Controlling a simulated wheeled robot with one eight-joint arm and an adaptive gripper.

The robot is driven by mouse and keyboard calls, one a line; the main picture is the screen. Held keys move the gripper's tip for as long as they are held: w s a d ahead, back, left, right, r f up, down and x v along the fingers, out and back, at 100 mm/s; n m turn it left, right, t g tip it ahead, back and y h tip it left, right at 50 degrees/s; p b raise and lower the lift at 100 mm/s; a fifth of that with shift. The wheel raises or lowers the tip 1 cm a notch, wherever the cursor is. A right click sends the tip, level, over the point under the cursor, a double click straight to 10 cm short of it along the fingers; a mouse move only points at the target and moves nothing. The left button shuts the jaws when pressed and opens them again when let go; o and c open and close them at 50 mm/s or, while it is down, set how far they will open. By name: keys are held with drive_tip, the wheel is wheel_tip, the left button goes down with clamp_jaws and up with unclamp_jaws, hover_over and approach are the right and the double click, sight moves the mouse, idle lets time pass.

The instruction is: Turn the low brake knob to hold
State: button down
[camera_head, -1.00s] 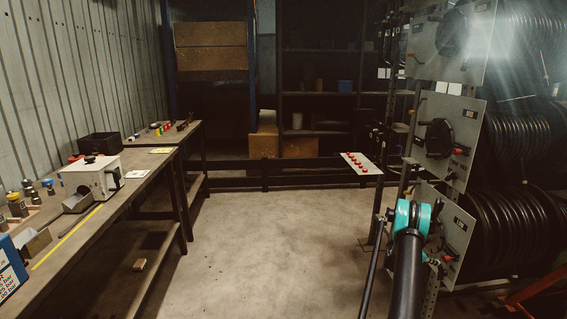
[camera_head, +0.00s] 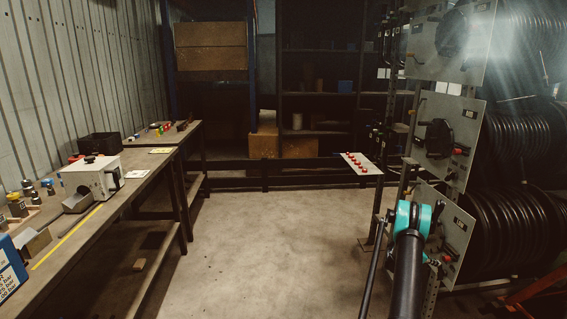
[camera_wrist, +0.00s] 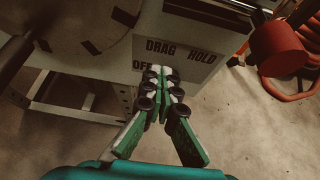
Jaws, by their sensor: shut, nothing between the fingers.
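The low reel's grey panel (camera_head: 458,238) is at the lower right in the head view. In the wrist view its plate (camera_wrist: 205,30) carries the labels OFF, DRAG and HOLD. My gripper (camera_wrist: 164,74) is shut and empty, its fingertips in front of the plate just below DRAG, between OFF and HOLD. A red cylindrical knob (camera_wrist: 276,48) is to the right of HOLD, apart from the fingers. A red knob (camera_head: 447,259) also shows low on the panel in the head view. I cannot tell its setting, or whether the fingers touch the plate.
A black hose coil (camera_head: 515,232) is behind the panel. A dark round part (camera_wrist: 85,25) and a black handle (camera_wrist: 14,55) are at the left in the wrist view. A small plate with red buttons (camera_head: 358,163) stands left of the rack. The middle floor is clear.

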drive_tip(key=shift+s+d, duration=0.1)
drive_tip(key=shift+s, duration=1.55)
drive_tip(key=a, duration=0.6)
drive_tip(key=shift+s+r, duration=0.3)
drive_tip(key=shift+r, duration=0.1)
